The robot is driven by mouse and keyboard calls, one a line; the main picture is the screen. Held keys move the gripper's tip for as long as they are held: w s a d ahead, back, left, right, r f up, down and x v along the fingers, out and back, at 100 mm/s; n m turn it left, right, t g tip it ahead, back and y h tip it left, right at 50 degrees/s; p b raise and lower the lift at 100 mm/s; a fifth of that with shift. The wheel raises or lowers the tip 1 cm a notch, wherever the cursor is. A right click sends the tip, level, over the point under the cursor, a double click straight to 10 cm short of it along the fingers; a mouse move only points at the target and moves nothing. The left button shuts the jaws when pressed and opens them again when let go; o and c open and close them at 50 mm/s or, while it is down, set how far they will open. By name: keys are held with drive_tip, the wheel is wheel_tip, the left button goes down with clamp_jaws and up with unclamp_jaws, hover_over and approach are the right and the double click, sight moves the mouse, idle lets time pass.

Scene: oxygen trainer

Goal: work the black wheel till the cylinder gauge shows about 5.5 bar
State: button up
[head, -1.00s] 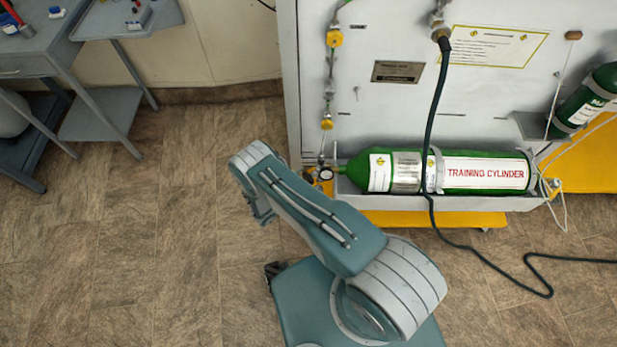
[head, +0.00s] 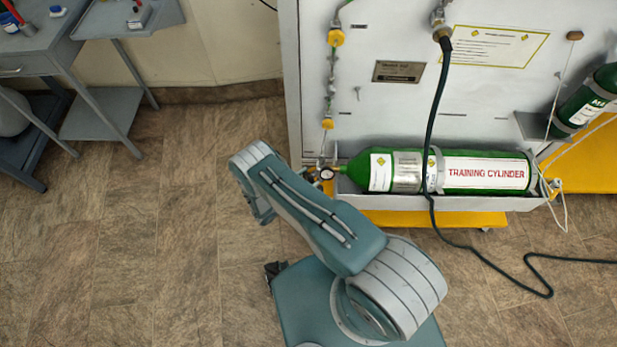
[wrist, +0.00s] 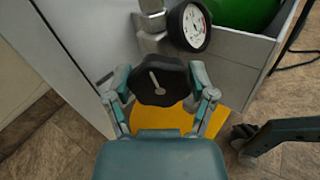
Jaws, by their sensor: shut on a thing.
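The black wheel (wrist: 170,84) shows in the wrist view with a pale pointer-shaped mark on its face. My gripper (wrist: 162,88) is shut on the wheel, one finger on each side of its rim. The cylinder gauge (wrist: 189,27) sits just above and right of the wheel. It has a white face with a red zone and is seen at a slant, so I cannot read its value. In the head view the gauge (head: 327,174) is tiny, beside the neck of the green training cylinder (head: 475,172). My arm hides the wheel and gripper there.
The cylinder lies in a grey tray (head: 400,202) on the white panel (head: 400,115), above a yellow base (head: 420,218). A dark hose (head: 430,120) hangs across the cylinder to the floor. Grey carts (head: 100,115) stand at the left. The floor at left is clear.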

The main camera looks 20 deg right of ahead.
drive_tip(key=shift+w+n, duration=0.2)
drive_tip(key=shift+n, duration=2)
drive_tip(key=o, duration=1.1)
drive_tip(key=shift+c, duration=0.2)
drive_tip(key=v, duration=1.2)
